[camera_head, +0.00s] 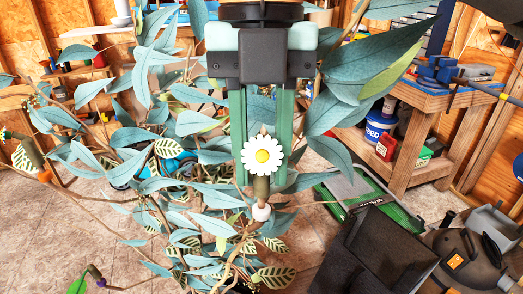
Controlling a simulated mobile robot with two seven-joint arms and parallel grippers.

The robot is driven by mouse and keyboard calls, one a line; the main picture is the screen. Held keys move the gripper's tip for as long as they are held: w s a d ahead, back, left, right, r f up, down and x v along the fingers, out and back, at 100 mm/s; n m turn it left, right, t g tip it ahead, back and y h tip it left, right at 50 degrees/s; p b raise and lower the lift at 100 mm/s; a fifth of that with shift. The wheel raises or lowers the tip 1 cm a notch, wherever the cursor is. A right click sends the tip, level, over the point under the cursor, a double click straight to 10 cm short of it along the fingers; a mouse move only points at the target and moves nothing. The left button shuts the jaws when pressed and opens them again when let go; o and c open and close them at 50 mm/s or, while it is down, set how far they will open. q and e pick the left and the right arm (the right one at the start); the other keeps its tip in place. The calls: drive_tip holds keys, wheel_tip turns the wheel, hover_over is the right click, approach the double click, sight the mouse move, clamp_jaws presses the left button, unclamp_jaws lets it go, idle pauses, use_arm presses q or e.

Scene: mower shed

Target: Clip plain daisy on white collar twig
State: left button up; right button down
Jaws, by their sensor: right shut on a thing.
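The plain daisy (262,156), white-petalled with a yellow centre, is held between the green fingers of my right gripper (263,178), which comes down from the top of the head view. The gripper is shut on it. Just below the daisy is a thick brown twig end (261,188) with a white collar (261,212) under it. The daisy overlaps the upper part of this twig in the picture. I cannot tell whether the two touch. My left gripper is not in view.
Blue-green leaves (165,127) and striped leaves crowd around the twig. Another twig at left has an orange collar (45,176), and a low one has a purple collar (93,270). A wooden workbench (425,105) stands at right, with dark mower parts (375,255) at lower right.

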drive_tip(key=shift+f, duration=0.3)
idle(0.7)
drive_tip(key=shift+c, duration=1.2)
unclamp_jaws()
drive_tip(key=shift+r, duration=0.1)
drive_tip(key=shift+w+r+p, duration=0.15)
drive_tip(key=shift+r+p, duration=1.55)
drive_tip(key=shift+r, duration=0.05)
drive_tip(key=shift+w+r+p, duration=0.15)
drive_tip(key=shift+r+p, duration=1.55)
